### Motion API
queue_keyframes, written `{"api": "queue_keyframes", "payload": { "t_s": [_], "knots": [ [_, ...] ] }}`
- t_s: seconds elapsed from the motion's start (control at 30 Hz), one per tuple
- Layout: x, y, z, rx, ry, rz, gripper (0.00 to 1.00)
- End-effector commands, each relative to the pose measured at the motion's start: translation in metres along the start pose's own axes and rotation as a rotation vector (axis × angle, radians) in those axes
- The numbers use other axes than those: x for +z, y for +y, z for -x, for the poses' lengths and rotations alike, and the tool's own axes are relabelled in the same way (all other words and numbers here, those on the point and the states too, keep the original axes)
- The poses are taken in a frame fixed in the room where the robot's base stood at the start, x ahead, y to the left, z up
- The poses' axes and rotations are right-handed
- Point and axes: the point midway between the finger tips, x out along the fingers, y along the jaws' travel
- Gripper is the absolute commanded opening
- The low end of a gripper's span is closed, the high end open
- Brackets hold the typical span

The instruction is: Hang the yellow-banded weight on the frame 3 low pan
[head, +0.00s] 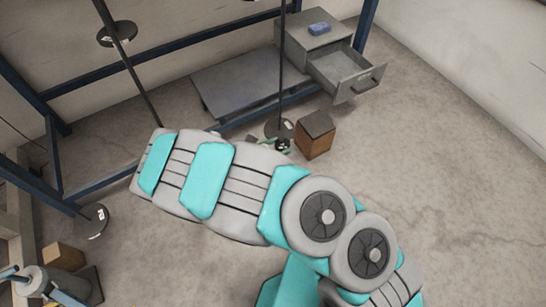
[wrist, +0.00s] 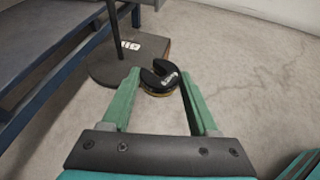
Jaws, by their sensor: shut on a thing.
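My gripper (wrist: 160,84) has its two green fingers closed on a black slotted weight (wrist: 153,77) with a yellow band along its lower edge. The weight's slot and white marking face up. A dark round pan (wrist: 112,66) on a thin rod is just left of the weight and low over the floor. It carries a white label that I cannot read surely. In the head view this pan (head: 279,124) hangs at the rod's lower end, just beyond my gripper (head: 277,146). My arm hides much of the gripper and weight there.
A brown block with a dark top (head: 315,136) stands right of the pan. A grey cabinet (head: 305,42) has an open drawer (head: 345,75) and a blue item (head: 320,29) on top. Another pan (head: 92,221) hangs at the left, another (head: 117,33) higher up. Floor at right is clear.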

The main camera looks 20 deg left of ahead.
Motion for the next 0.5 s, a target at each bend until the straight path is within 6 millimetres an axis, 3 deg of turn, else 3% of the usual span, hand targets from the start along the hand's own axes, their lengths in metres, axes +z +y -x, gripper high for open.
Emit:
{"api": "queue_keyframes", "payload": {
  "t_s": [0.5],
  "knots": [
    [0.005,0.020,-0.015,0.000,0.002,-0.001,0.00]
  ]
}}
